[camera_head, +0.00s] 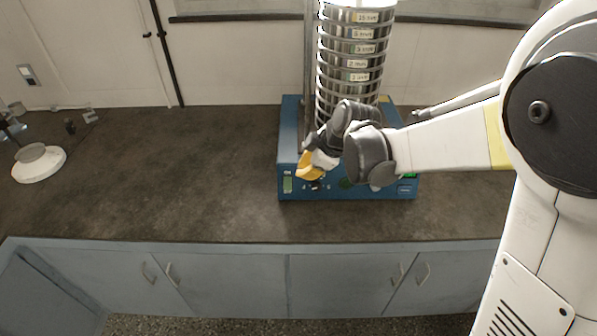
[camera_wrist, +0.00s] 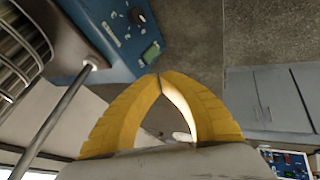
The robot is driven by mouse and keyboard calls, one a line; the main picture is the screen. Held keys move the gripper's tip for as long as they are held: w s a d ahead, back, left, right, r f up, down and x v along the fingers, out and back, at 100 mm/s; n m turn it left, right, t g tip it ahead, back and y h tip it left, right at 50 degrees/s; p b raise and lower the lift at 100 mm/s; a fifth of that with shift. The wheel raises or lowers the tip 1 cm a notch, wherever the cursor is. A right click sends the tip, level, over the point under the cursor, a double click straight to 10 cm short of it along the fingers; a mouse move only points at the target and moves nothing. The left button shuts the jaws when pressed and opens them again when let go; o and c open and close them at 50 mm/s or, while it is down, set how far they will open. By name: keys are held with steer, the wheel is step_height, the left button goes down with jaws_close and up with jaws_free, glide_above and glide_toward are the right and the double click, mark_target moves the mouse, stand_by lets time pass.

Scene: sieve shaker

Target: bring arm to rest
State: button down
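My gripper (camera_head: 308,176) has yellow fingers and is in front of the blue base of the sieve shaker (camera_head: 288,162), near its control panel, with the arm reaching in from the right. In the wrist view the tips of my gripper (camera_wrist: 160,77) meet, with nothing seen between them. The shaker's blue base (camera_wrist: 78,38), with knobs and a small green display, shows at the upper left of that view. A stack of steel sieves (camera_head: 350,48) with size labels stands on the base. My arm hides part of the front panel. I cannot tell whether the fingers touch the panel.
The dark worktop (camera_head: 150,170) is clear between the shaker and the white round device (camera_head: 40,165) at the far left. Grey cabinets (camera_head: 230,280) run below the front edge. A wall stands close behind the shaker. A metal rod (camera_wrist: 58,120) rises beside the sieves.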

steer(key=shift+r, duration=0.1)
stand_by(0.4)
steer(key=s+d+r+m+t+h, duration=0.1)
steer(key=s+d+r+m, duration=0.3)
steer(key=s, duration=0.2)
steer(key=s+d+r+m+h, duration=0.1)
steer(key=s+d+r+m, duration=0.3)
steer(key=s+d+r, duration=0.15)
steer(key=s+d+m+h, duration=0.1)
steer(key=s+d+m, duration=0.1)
steer(key=s+m, duration=0.2)
steer(key=s+d+f+m+t+h, duration=0.1)
steer(key=s+d+m, duration=0.2)
steer(key=s, duration=0.5)
steer(key=shift+s+d+m+t, duration=0.25)
steer(key=shift+d+m+t, duration=0.05)
steer(key=shift+m, duration=0.2)
